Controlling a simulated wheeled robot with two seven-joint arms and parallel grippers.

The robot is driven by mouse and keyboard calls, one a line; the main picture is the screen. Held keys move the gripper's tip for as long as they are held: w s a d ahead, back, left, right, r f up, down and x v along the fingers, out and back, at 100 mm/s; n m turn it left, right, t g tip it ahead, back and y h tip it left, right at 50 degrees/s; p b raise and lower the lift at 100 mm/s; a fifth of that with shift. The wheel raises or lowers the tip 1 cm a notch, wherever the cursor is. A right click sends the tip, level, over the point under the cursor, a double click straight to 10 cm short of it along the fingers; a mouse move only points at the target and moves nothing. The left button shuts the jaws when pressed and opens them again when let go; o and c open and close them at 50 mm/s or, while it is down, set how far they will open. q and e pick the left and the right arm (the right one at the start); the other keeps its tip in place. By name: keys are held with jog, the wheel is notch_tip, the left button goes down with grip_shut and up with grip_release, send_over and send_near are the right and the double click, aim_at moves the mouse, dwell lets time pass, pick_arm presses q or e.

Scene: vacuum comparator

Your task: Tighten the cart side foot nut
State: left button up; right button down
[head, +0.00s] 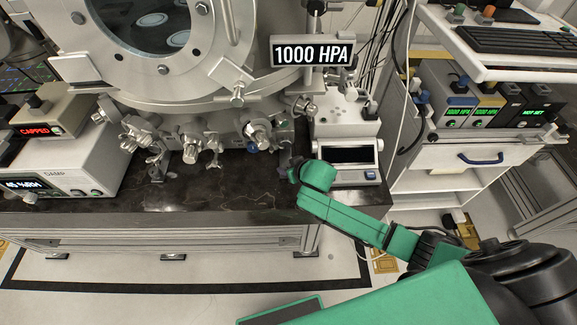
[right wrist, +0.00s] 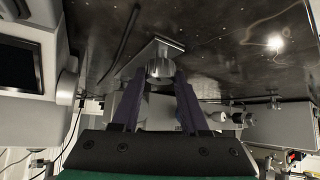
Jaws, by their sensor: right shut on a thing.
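A flat metal bar (right wrist: 146,56) lies right beside the nut. In the head view the nut is hidden by my gripper and arm. How tight it sits cannot be told. My left gripper is not in view.
The balance-like unit (head: 346,150) stands close to my right gripper. A cart (head: 445,160) with small display boxes is at the right.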

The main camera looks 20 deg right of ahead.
jog(key=shift+a+f+m+h, duration=0.1)
jog(key=shift+a+m+h, duration=0.15)
jog(key=shift+m+h, duration=0.6)
jog(key=shift+f+m+h+b, duration=0.1)
jog(key=shift+m+h+b, duration=0.55)
jog(key=shift+m, duration=0.4)
jog(key=m+h+b, duration=0.2)
jog(key=shift+a+m, duration=0.15)
jog(key=shift+m, duration=0.15)
jog(key=shift+m+h+b, duration=0.4)
jog(key=shift+m+b, duration=0.1)
jog(key=shift+b, duration=0.1)
jog(key=shift+r, duration=0.25)
jog(key=shift+c, duration=2.1)
grip_release()
